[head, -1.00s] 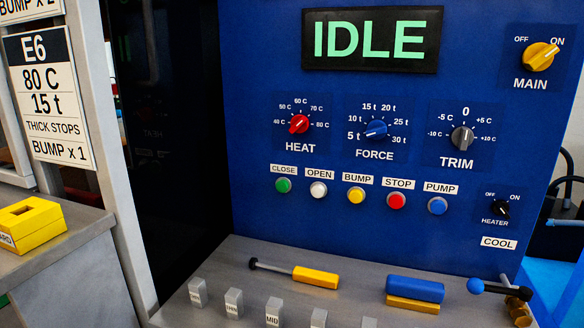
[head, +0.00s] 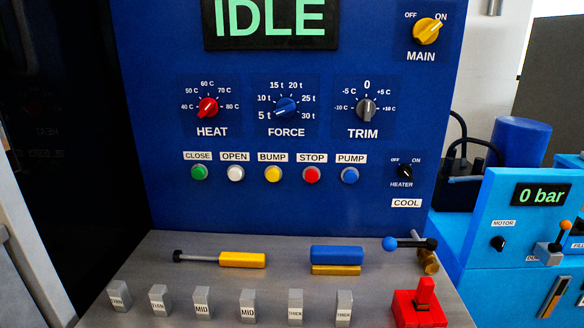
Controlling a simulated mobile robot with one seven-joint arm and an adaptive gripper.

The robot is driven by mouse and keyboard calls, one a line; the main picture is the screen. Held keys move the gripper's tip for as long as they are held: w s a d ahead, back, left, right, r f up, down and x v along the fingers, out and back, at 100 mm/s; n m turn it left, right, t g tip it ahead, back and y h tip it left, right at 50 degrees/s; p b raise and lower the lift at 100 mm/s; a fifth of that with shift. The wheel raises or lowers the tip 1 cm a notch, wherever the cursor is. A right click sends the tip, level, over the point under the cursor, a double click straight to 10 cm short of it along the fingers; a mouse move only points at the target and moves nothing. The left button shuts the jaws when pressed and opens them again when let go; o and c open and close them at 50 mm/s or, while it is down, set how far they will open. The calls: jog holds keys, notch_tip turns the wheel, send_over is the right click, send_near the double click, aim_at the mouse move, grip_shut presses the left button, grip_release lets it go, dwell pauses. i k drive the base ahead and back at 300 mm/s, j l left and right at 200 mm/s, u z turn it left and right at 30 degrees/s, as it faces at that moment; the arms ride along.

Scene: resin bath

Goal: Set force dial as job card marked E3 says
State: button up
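The force dial (head: 285,107) is a blue knob on the blue control panel (head: 160,60), under marks from 5 t at lower left to 30 t at lower right. Its pointer seems to lie toward the left, near the 5 t mark, but it is too small to be sure. No job card shows now, and none marked E3 is readable in either frame. My gripper is not in view.
The red heat dial (head: 208,108) and grey trim dial (head: 366,109) flank the force dial. A row of buttons sits below, with a green one (head: 199,173) at left. The grey ledge (head: 190,240) holds several grey blocks, yellow and blue-handled tools and a red block (head: 418,308).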

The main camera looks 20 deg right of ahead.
aim_at(286, 107)
jog(key=u, duration=1.05)
jog(key=k+l, duration=0.1)
jog(key=l, duration=0.35)
jog(key=k+l, duration=0.1)
jog(key=l, duration=0.35)
jog(key=k+l, duration=0.15)
jog(key=l, duration=0.3)
jog(key=k+l+u, duration=0.1)
jog(key=l, duration=0.35)
